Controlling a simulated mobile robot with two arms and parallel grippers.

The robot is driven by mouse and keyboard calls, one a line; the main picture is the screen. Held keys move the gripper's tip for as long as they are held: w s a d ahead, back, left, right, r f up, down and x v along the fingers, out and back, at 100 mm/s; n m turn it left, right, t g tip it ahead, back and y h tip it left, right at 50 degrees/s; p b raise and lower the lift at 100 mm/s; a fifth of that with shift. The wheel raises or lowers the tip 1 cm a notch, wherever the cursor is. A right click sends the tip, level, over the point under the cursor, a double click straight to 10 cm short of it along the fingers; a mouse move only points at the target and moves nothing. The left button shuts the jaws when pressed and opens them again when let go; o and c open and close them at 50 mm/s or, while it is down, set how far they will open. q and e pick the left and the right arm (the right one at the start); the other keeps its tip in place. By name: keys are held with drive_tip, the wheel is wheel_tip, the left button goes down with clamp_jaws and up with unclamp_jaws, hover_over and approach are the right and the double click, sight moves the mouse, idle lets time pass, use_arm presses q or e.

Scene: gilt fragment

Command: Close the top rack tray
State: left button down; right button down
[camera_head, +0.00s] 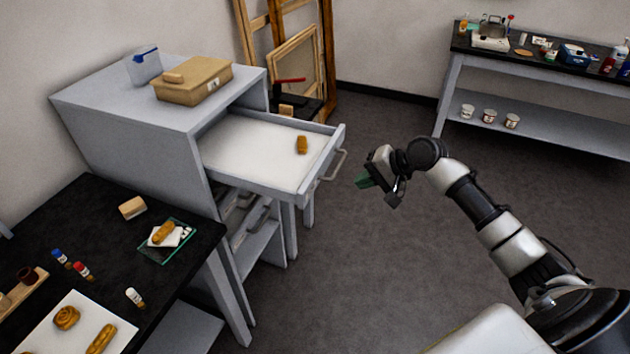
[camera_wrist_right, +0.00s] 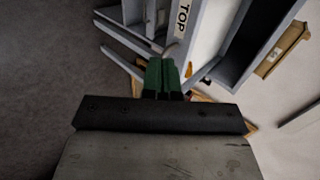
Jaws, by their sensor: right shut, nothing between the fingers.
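The top rack tray (camera_head: 262,150) is pulled out of the grey cabinet (camera_head: 130,110). It has a white floor, a grey rim and a bar handle (camera_head: 333,166) on its front. A gilt fragment (camera_head: 302,145) lies on the tray floor near the front. My right gripper (camera_head: 364,182) is shut and empty, a little to the right of the handle and apart from it in the head view. In the right wrist view its green fingers (camera_wrist_right: 162,75) are together, with the "TOP" label (camera_wrist_right: 183,18) beyond them. My left gripper is not in view.
A cardboard box (camera_head: 193,82) and a clear container (camera_head: 143,66) stand on the cabinet. A black table (camera_head: 190,225) with fragments and small bottles is at the left. A bench (camera_head: 545,70) stands at the back right. The floor (camera_head: 390,270) between is clear.

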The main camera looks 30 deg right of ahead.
sight(313, 190)
drive_tip(key=p+x, duration=0.1)
drive_tip(key=x, duration=0.2)
drive_tip(key=w+r+p+x, duration=0.1)
drive_tip(key=x, duration=0.3)
drive_tip(key=a+r+p+x, duration=0.1)
drive_tip(key=x, duration=0.3)
drive_tip(key=shift+w+a+f, duration=0.1)
drive_tip(key=shift+w+f, duration=0.05)
drive_tip(key=shift+w, duration=0.3)
